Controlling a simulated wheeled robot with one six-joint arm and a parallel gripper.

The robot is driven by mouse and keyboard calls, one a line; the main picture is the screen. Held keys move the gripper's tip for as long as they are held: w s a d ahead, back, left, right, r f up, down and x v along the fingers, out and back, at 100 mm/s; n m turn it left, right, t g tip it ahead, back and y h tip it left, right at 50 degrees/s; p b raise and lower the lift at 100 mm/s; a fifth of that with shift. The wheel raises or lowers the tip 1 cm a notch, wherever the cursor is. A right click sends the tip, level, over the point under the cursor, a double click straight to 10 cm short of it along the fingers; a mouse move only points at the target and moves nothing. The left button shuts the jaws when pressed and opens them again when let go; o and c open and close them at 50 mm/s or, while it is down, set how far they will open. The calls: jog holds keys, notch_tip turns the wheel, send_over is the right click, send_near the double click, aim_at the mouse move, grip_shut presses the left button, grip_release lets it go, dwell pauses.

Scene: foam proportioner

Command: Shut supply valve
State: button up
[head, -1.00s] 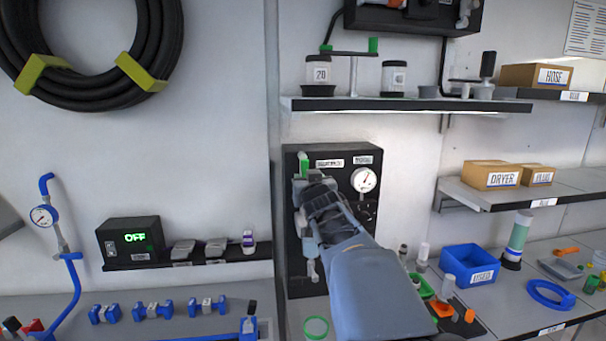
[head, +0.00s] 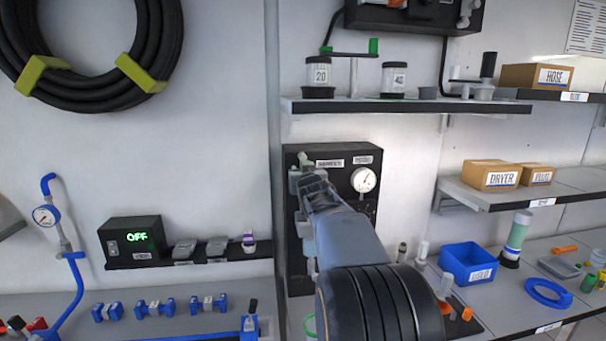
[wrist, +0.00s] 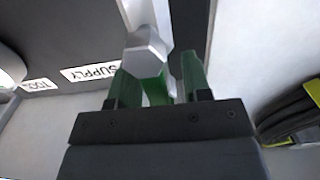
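The black supply panel (head: 372,150) is on the wall in the head view. The supply valve shows in the wrist view as a silver body (wrist: 146,52) beside the SUPPLY label (wrist: 92,72), with a green handle (wrist: 157,92) below it in that picture. My gripper's two dark green fingers (wrist: 160,84) stand apart, one on each side of the green handle. Firm contact is not visible. My arm hides the handle's lower part and the panel's lower middle.
A round gauge (head: 363,180) sits on the panel right of my gripper. A shelf (head: 420,105) with jars and cranks is above. A blue bin (head: 468,263) and loose parts lie on the bench to the right. A box reading OFF (head: 135,240) stands left.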

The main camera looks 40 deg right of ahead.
grip_shut()
